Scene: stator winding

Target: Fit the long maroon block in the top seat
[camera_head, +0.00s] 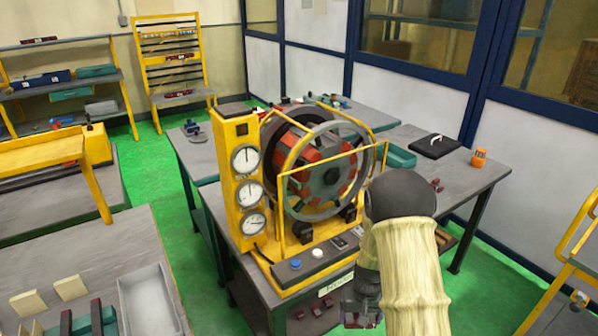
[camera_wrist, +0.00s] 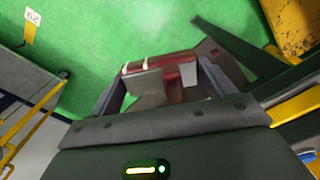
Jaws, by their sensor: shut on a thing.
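The long maroon block (camera_wrist: 185,72) is between the two fingers of my gripper (camera_wrist: 160,82) in the wrist view, lying crosswise, with a pale band and a grey part in front of it. My gripper (camera_head: 361,314) is low in the head view, beside the front of the machine table and partly behind my arm. The stator (camera_head: 320,165) stands on the table behind it, a round frame with orange-red segments and dark gaps around a centre hub. My gripper is in front of and below the stator, apart from it. I cannot make out the top seat clearly.
A yellow gauge column (camera_head: 236,185) and a yellow guard rail (camera_head: 318,168) stand around the stator. A control panel (camera_head: 312,262) with buttons is at the table front. A grey tray (camera_head: 128,290) and beige blocks (camera_head: 71,287) lie on the left bench. Green floor is open between benches.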

